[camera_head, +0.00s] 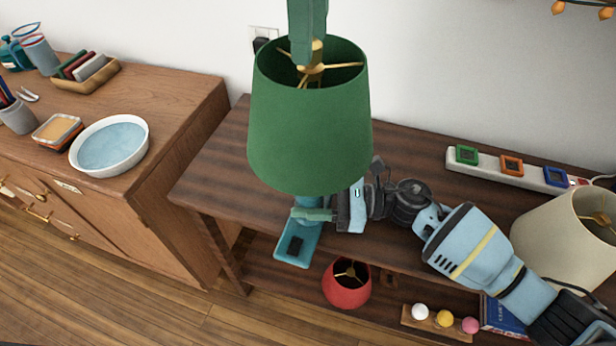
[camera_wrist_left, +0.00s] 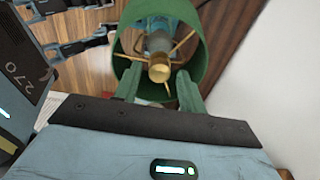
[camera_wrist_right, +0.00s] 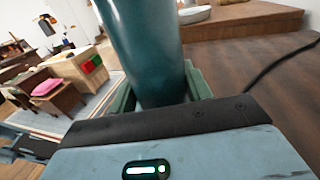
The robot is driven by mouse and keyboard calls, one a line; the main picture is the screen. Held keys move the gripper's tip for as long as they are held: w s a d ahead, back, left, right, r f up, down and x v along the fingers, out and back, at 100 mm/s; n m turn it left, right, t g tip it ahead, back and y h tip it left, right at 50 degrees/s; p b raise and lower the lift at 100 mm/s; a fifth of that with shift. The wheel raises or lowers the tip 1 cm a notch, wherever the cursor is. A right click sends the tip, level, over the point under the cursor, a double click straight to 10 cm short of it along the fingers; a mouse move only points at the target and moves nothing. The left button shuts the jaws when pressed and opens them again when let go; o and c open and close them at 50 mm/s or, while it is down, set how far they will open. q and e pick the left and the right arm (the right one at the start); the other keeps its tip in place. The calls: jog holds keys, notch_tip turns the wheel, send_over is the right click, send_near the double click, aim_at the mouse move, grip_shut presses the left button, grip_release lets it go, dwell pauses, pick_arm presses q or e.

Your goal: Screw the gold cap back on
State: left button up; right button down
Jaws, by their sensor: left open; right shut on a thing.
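The gold cap (camera_head: 317,46) sits at the top centre of the green lampshade (camera_head: 309,130), where gold spokes meet. In the left wrist view the cap (camera_wrist_left: 159,71) shows between the fingertips of my left gripper (camera_wrist_left: 157,84). That gripper (camera_head: 308,55) is open, its fingers at either side of the cap with visible gaps. My right gripper (camera_head: 318,215) is shut on the teal lamp body (camera_head: 308,203) below the shade. The body fills the middle of the right wrist view (camera_wrist_right: 145,50). The cap's thread is hidden.
The lamp is over a dark wooden table (camera_head: 225,165). A power strip (camera_head: 515,172) lies along the wall. A cabinet (camera_head: 150,190) with a white bowl (camera_head: 110,146) stands left.

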pick_arm(q)
jog(key=shift+f, duration=0.5)
